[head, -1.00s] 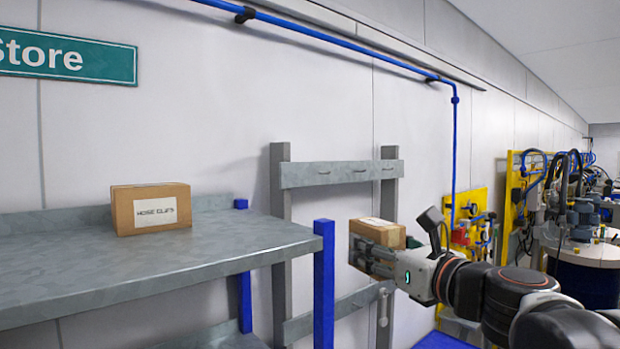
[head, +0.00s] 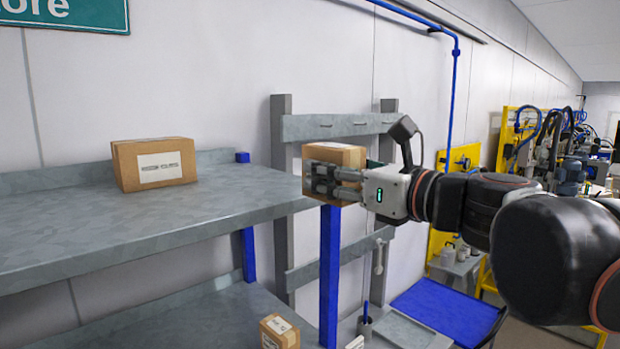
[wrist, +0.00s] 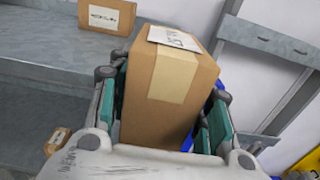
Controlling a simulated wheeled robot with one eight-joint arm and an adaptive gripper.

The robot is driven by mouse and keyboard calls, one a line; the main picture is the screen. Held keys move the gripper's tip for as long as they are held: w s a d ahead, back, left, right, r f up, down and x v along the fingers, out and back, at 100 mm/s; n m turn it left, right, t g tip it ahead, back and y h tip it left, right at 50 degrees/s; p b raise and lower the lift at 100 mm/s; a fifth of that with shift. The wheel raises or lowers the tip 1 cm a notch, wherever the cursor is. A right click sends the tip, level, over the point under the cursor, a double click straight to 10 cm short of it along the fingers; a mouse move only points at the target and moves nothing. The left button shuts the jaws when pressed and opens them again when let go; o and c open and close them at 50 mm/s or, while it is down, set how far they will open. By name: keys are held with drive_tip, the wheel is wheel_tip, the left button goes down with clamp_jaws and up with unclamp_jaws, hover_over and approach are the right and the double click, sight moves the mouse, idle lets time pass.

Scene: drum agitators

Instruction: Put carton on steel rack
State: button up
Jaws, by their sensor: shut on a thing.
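My gripper (head: 335,180) is shut on a brown carton (head: 330,155) with a white label on top. It holds the carton at the right end of the steel rack's upper shelf (head: 225,200), in front of the blue post in the head view. Whether the carton touches the shelf edge I cannot tell. In the wrist view the held carton (wrist: 168,85) sits between the green finger pads. Another labelled carton (head: 153,165) stands on the upper shelf to the left.
The upper shelf is bare between its carton and the right end. A small carton (head: 280,332) sits on the lower shelf (head: 215,315). A grey wall frame (head: 282,180) stands behind. A blue-topped surface (head: 450,305) is at lower right.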

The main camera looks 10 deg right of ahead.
drive_tip(key=shift+f+b+x, duration=0.2)
drive_tip(key=shift+b+x, duration=0.2)
drive_tip(key=shift+x, duration=0.8)
drive_tip(key=shift+f+b+x, duration=0.2)
drive_tip(key=shift+b+x, duration=0.25)
drive_tip(key=shift+x, duration=0.8)
drive_tip(key=shift+f+b+x, duration=0.2)
drive_tip(key=shift+b+x, duration=0.2)
drive_tip(key=shift+x, duration=0.8)
drive_tip(key=shift+b+x, duration=1)
drive_tip(key=shift+x, duration=4.6)
drive_tip(key=shift+f, duration=0.5)
drive_tip(key=o, duration=1.3)
drive_tip(key=shift+c, duration=0.2)
